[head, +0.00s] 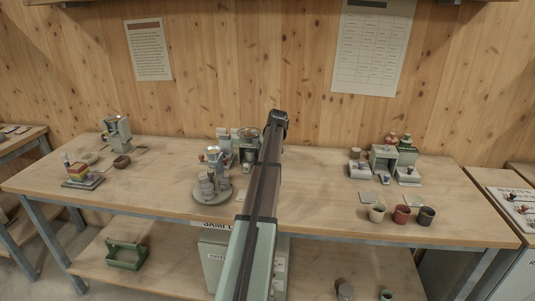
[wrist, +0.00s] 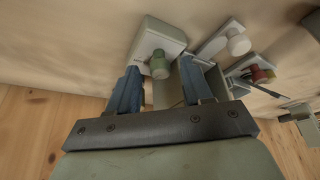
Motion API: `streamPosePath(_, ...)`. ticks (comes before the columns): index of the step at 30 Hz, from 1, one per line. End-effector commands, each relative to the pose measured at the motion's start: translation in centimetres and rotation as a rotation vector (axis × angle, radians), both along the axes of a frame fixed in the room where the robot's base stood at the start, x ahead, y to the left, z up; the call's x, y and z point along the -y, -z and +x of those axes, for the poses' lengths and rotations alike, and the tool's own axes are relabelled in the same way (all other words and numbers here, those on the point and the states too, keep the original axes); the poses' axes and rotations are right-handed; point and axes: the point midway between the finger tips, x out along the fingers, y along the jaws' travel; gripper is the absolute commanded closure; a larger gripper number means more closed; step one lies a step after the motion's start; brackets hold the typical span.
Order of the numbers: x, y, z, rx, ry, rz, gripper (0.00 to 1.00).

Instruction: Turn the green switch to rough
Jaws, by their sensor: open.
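The green switch (wrist: 160,66) is a short round knob on a pale grey box (wrist: 160,38) in the wrist view. Small dark lettering beside it is too blurred to read, so I cannot tell its setting. My gripper (wrist: 159,80) is open, with its two blue fingers to either side of the knob in the picture. I cannot tell how far the fingertips are from it, and no contact is clear. In the head view, my arm rises over the table's middle and its end stands before grey-green machinery (head: 247,143); I cannot make out the green switch there.
A white knob (wrist: 238,43) and a red knob (wrist: 259,75) sit close to the right of my fingers. Canisters (head: 209,187) stand on a round tray left of my arm. Several cups (head: 402,214) and small boxes (head: 383,157) stand on the right. Bare tabletop (head: 310,195) lies between.

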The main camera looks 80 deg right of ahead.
Motion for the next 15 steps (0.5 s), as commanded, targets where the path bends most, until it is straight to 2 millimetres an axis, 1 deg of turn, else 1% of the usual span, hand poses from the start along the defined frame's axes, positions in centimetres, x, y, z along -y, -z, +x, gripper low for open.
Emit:
streamPosePath(4,0.00,-0.02,0.01,0.000,0.000,0.000,0.51)
streamPosePath(15,-0.01,-0.04,0.00,0.000,0.000,0.000,0.87)
